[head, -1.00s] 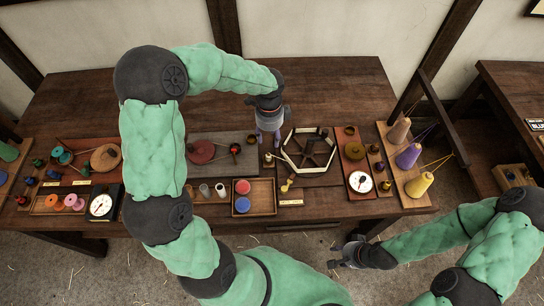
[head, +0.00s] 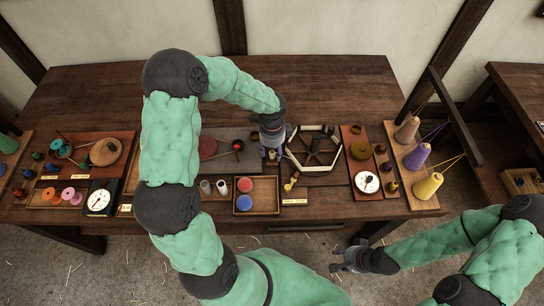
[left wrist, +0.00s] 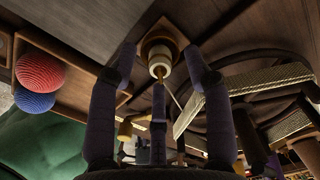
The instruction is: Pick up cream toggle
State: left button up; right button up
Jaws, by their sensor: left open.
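The cream toggle (left wrist: 158,64) is a small pale cylinder on a square wooden base (left wrist: 146,48), seen between my left gripper's fingertips in the left wrist view. My left gripper (head: 271,157) is open, with purple-grey fingers pointing down over the table; its fingers (left wrist: 161,68) spread around the toggle in the left wrist view, and I cannot tell whether they touch it. In the head view the gripper largely hides the toggle. My right gripper (head: 341,258) is off the table's front edge, apparently open and empty.
A hexagonal frame (head: 313,170) strung with pale rope stands close to the right of my left gripper. A tray (head: 268,208) with a red ball (head: 244,185) and blue ball (head: 244,202) lies in front. A yellow toggle-like piece (head: 290,184) is nearby. Cones of yarn (head: 417,156) stand at the right.

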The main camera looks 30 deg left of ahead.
pick_arm(q)
jog(key=shift+f, duration=0.4)
jog(key=c, duration=1)
jog(key=shift+o, duration=0.2)
jog(key=shift+r, duration=0.1)
